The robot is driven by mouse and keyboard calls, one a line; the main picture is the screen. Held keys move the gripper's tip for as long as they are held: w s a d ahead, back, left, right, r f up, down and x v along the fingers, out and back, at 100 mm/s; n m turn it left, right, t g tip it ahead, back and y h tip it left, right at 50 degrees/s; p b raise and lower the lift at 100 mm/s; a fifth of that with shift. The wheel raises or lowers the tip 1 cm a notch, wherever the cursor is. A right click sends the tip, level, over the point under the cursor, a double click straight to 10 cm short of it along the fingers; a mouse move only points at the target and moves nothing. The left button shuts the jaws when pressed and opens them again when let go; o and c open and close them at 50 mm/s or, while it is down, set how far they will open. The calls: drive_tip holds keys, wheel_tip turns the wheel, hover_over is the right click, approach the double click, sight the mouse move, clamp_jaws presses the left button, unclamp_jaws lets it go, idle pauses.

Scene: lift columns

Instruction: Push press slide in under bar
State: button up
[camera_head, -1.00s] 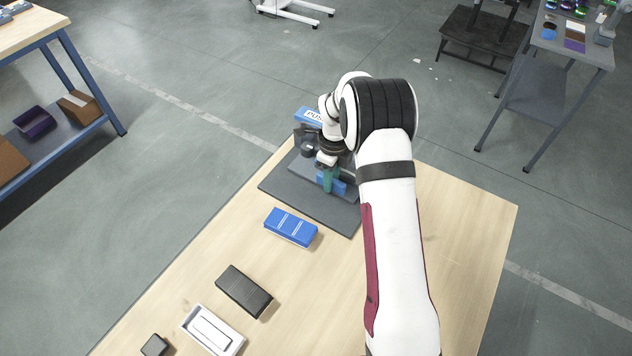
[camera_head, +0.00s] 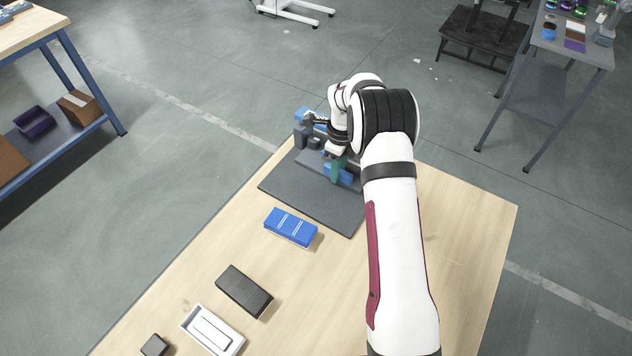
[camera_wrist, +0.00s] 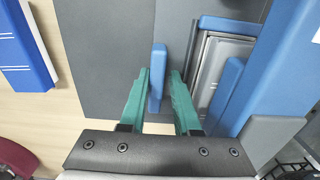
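The press stands on a dark grey base plate (camera_head: 310,200) at the table's far end, with a blue top part (camera_head: 302,114). In the wrist view, a long blue bar (camera_wrist: 262,75) runs along its right side beside a grey slide-like part (camera_wrist: 222,62). A small upright blue plate (camera_wrist: 157,78) stands between my fingertips. My gripper (camera_wrist: 159,72) has two green fingers spread apart. The left finger is close to the plate, and a gap shows at the right. In the head view my gripper (camera_head: 338,168) is low at the press, whose right side my arm hides.
A blue block with white lines (camera_head: 291,226) lies in front of the base plate. A black box (camera_head: 244,290), a white tray (camera_head: 212,332) and a small dark block (camera_head: 154,345) lie nearer. The table's right side is clear beyond my arm.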

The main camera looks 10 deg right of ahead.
drive_tip(key=shift+s+r, duration=0.1)
drive_tip(key=shift+r, duration=3.1)
drive_tip(key=shift+o, duration=1.2)
drive_tip(key=shift+a+r, duration=0.25)
drive_tip(key=shift+r, duration=0.05)
drive_tip(key=o, duration=0.7)
drive_tip(key=r+t+h, duration=0.1)
drive_tip(key=r, duration=0.4)
drive_tip(key=s+a+r+t+h, duration=0.1)
drive_tip(key=r, duration=0.5)
drive_tip(key=a+r+t+h, duration=0.1)
drive_tip(key=r, duration=0.5)
drive_tip(key=shift+s+r, duration=0.1)
drive_tip(key=shift+s, duration=0.2)
drive_tip(key=x, duration=0.9)
drive_tip(key=shift+d, duration=0.3)
